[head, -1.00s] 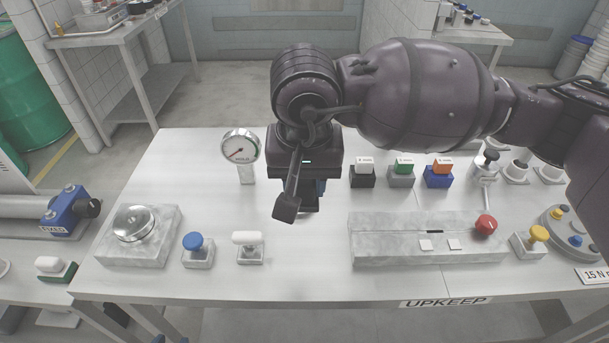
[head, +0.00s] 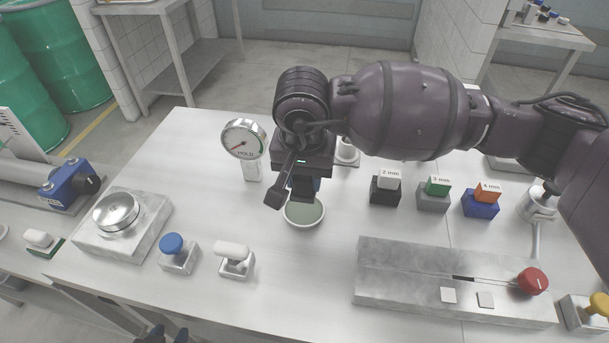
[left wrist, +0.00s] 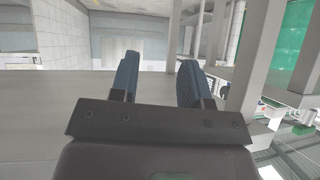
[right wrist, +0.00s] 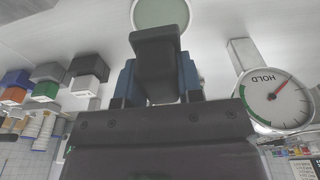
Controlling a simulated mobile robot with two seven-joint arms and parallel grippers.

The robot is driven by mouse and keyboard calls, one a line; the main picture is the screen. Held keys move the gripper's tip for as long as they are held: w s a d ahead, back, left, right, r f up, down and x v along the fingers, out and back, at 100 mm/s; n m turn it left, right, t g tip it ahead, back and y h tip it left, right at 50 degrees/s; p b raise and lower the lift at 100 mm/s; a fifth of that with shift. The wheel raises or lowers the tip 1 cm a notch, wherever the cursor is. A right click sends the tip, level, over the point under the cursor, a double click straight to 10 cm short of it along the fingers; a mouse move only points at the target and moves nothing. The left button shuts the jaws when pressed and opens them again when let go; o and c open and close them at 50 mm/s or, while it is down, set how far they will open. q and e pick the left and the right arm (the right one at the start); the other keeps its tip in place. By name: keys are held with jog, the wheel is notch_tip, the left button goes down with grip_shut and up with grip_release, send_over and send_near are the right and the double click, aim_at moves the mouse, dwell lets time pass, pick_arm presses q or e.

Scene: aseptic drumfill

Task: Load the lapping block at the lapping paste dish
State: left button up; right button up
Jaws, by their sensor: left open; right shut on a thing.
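The lapping paste dish (head: 305,215) is a round white-rimmed dish with grey-green paste, in the middle of the table. My right gripper (head: 304,195) points down over the dish's far part in the head view and hides some of it. In the right wrist view its blue fingers are shut on a dark block (right wrist: 156,52), which I take for the lapping block. The dish (right wrist: 160,12) shows beyond that block; I cannot tell whether they touch. My left gripper (left wrist: 152,85) is open and empty in the left wrist view, and outside the head view.
A HOLD dial gauge (head: 244,139) stands just left of the right gripper. Labelled blocks (head: 433,198) stand to the right. A slotted fixture with a red knob (head: 533,281) lies front right. A blue-knobbed piece (head: 173,246) and a white-handled piece (head: 234,256) stand front left.

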aim_at(303, 189)
jog(key=shift+w, duration=0.4)
jog(key=shift+f, duration=0.2)
jog(key=shift+a+f+b, duration=0.1)
jog(key=shift+f+b, duration=0.2)
jog(key=shift+f, duration=0.3)
notch_tip(303, 189, down, 2)
jog(key=shift+f+b, duration=0.25)
jog(key=shift+b, duration=0.15)
jog(key=shift+f, duration=0.35)
jog(key=shift+f+b, duration=0.35)
jog(key=shift+f, duration=0.2)
jog(key=shift+f, duration=0.4)
